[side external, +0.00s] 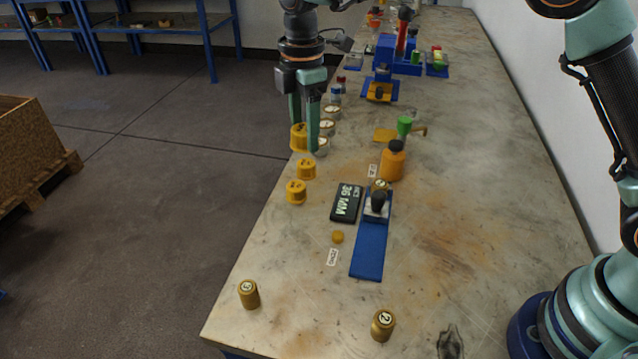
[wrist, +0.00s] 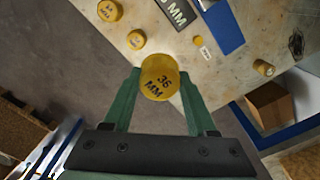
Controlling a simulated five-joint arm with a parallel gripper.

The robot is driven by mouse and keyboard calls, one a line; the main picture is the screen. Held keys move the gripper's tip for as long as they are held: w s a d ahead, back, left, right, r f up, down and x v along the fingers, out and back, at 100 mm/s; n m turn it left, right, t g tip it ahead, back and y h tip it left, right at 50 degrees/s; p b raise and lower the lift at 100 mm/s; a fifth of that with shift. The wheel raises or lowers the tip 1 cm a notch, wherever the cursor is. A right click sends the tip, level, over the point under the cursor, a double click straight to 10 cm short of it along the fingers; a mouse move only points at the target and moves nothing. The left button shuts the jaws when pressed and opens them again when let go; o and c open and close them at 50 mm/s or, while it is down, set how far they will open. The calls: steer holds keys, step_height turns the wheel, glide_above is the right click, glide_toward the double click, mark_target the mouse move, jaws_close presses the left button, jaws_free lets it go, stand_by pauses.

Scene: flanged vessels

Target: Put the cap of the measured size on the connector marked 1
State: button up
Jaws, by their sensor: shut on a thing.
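My gripper (side external: 305,128) is shut on a yellow cap (side external: 298,137) near the table's left edge. In the wrist view my gripper (wrist: 160,88) has this cap, marked 36 MM (wrist: 160,78), between its fingers. Two smaller yellow caps (side external: 306,168) (side external: 296,191) stand in front of it. A dark display (side external: 346,203) reads 36 MM. A brass connector marked 3 (side external: 249,294) and one marked 2 (side external: 383,326) stand at the table's front. Another brass piece (side external: 380,185) sits behind a dark knob on a blue-based fixture (side external: 371,250); its mark is too small to read.
Silvery discs with labels (side external: 331,112) line the left edge behind. An orange bottle (side external: 392,162) and a green-topped valve (side external: 404,127) stand at the middle. A small yellow disc (side external: 338,237) lies by a white tag (side external: 332,257). The front middle of the table is clear.

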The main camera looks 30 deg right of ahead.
steer(key=s+d+f, duration=0.2)
steer(key=d+f, duration=0.2)
steer(key=d, duration=0.5)
glide_above(381, 183)
step_height(381, 183, down, 2)
steer(key=shift+f, duration=0.2)
steer(key=shift+f, duration=0.2)
steer(key=shift+a+f, duration=0.1)
steer(key=shift+f, duration=2)
steer(key=shift+f, duration=1)
steer(key=o, duration=1.4)
